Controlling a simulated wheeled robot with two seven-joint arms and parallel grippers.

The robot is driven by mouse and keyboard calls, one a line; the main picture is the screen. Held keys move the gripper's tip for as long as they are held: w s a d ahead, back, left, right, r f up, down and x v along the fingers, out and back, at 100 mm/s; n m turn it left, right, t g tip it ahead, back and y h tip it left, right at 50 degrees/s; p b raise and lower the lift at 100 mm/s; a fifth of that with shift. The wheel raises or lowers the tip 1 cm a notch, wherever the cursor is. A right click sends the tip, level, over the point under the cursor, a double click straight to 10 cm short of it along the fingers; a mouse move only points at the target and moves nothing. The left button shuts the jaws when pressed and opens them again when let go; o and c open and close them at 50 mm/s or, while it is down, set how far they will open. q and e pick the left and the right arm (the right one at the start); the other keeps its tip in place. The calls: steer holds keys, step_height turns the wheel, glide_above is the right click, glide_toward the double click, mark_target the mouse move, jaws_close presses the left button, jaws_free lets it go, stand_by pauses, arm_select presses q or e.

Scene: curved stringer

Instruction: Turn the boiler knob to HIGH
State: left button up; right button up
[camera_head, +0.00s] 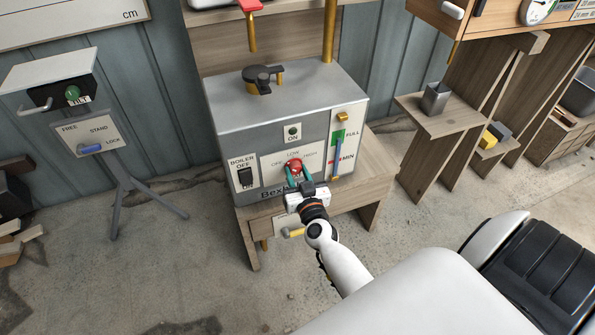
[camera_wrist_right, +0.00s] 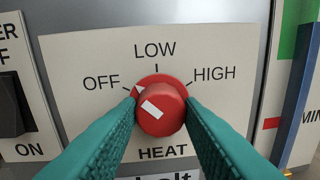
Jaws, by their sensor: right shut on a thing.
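The boiler (camera_head: 285,120) is a grey box on a wooden stand in the head view. Its red heat knob (camera_wrist_right: 162,108) sits in the middle of the right wrist view, on a cream plate (camera_wrist_right: 80,70) marked OFF, LOW and HIGH. The knob's white marks lie toward its upper left, on the OFF side. My right gripper (camera_wrist_right: 162,115) is shut on the knob, with one teal finger on its left side and one on its right. In the head view this gripper (camera_head: 298,177) is at the boiler's front. My left gripper is not in view.
A black boiler switch (camera_head: 245,176) is left of the knob plate. A water gauge (camera_head: 338,145) marked FULL and MIN stands to the right. A yellow-handled tap (camera_head: 293,233) is below. A tripod stand (camera_head: 125,190) is at the left, with open floor between.

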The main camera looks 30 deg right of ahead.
steer(key=m+p, duration=0.2)
steer(key=m, duration=0.3)
steer(key=shift+r, duration=0.1)
steer(key=shift+m, duration=1.1)
steer(key=shift+m+y, duration=0.4)
steer(key=shift+m, duration=0.4)
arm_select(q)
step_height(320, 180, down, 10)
arm_select(e)
steer(key=m, duration=0.2)
steer(key=shift+m, duration=0.3)
steer(key=m, duration=0.2)
steer(key=shift+d+m, duration=0.1)
steer(key=shift+m, duration=0.2)
steer(key=m+b, duration=0.1)
steer(key=m, duration=0.2)
steer(key=shift+y, duration=0.3)
arm_select(q)
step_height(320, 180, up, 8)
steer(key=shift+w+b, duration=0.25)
steer(key=shift+b, duration=0.2)
arm_select(e)
steer(key=shift+m, duration=1.5)
steer(key=shift+y, duration=0.3)
steer(key=o, duration=1)
steer(key=shift+c, duration=0.2)
